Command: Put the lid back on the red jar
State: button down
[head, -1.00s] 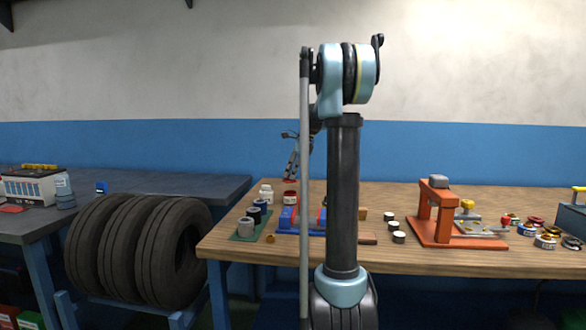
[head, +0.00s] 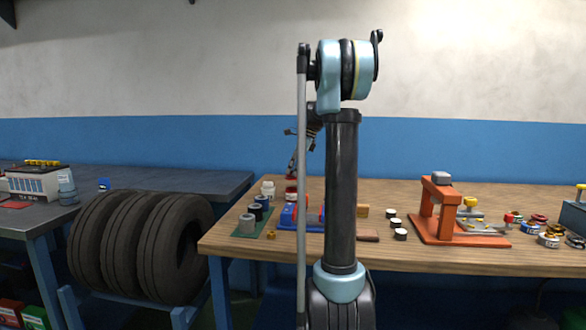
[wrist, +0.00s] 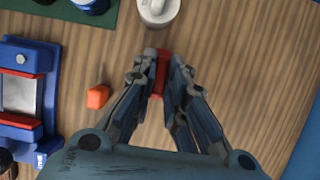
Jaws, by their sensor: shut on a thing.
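The red jar (head: 291,193), with a pale band, stands upright on the wooden table behind a blue-and-red fixture in the head view. My gripper (head: 291,174) is above it, pointing down. It is shut on the red lid (head: 291,178), which shows as a small dark red shape over the jar. In the head view a narrow gap seems to part lid and jar. In the wrist view the lid (wrist: 161,73) is a red strip between my fingertips (wrist: 161,70). The jar cannot be made out there; lid and fingers may hide it.
A white jar (head: 268,188) stands close on the left, also at the wrist view's top (wrist: 157,10). Several pots stand on a green mat (head: 240,232). The blue-and-red fixture (wrist: 50,85) and an orange block (wrist: 97,97) lie near. An orange press (head: 440,210) stands right.

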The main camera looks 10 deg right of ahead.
aim_at(293, 178)
jog(key=shift+f, duration=2.1)
jog(key=shift+f, duration=0.1)
dwell(1.0)
jog(key=c, duration=1.5)
grip_release()
jog(key=shift+c, duration=0.2)
jog(key=o, duration=0.5)
jog(key=shift+r, duration=3.5)
